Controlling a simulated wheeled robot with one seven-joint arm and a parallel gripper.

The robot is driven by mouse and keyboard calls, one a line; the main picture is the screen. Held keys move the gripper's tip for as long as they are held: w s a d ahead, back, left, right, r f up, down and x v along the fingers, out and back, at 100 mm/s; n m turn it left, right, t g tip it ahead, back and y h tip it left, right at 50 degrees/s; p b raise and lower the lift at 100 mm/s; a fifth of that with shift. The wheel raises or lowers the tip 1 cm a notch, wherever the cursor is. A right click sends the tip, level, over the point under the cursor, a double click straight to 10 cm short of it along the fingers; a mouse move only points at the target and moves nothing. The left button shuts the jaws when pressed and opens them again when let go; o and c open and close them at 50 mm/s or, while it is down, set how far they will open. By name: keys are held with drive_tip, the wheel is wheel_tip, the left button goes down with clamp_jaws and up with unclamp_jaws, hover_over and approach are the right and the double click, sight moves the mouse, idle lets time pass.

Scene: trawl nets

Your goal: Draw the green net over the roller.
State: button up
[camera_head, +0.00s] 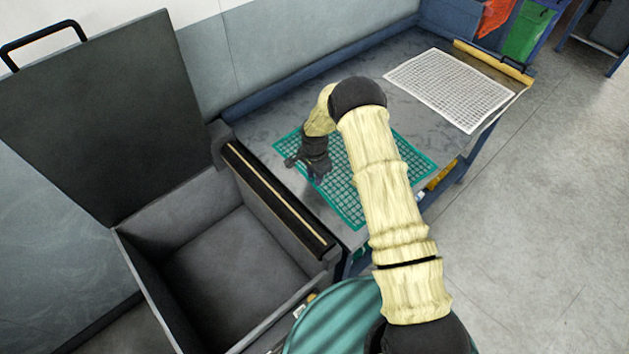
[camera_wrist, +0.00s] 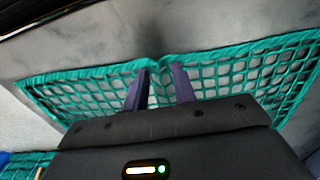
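The green net (camera_head: 347,203) lies on the grey table beside the open bin. The roller (camera_head: 275,197), a dark bar with a tan strip, runs along the bin's edge nearest the table, left of the net. The net shows no part over it. My gripper (camera_head: 304,165) is low over the net's left border. In the wrist view my gripper (camera_wrist: 160,68) has its two fingers apart, one either side of a kink in the border of the green net (camera_wrist: 90,92). Mesh shows between the fingers. Whether they touch the net is unclear. My arm hides part of the net.
The dark bin (camera_head: 170,245) stands left with its lid (camera_head: 95,115) raised. A white net (camera_head: 450,90) lies at the table's far end, beside a yellow bar (camera_head: 492,62). A blue ledge (camera_head: 310,70) borders the wall side. Floor at right is clear.

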drive_tip(key=shift+s+f, duration=0.1)
drive_tip(key=shift+s, duration=0.05)
clamp_jaws()
wheel_tip(320, 180, up, 6)
drive_tip(key=shift+f+p, duration=0.15)
drive_tip(key=shift+p, duration=0.85)
drive_tip(key=shift+a, duration=0.15)
drive_tip(key=shift+s+a, duration=0.1)
drive_tip(key=shift+a, duration=0.1)
drive_tip(key=shift+s+a, duration=1.2)
drive_tip(key=shift+a, duration=0.2)
drive_tip(key=shift+s+a, duration=1.2)
drive_tip(key=shift+a, duration=0.2)
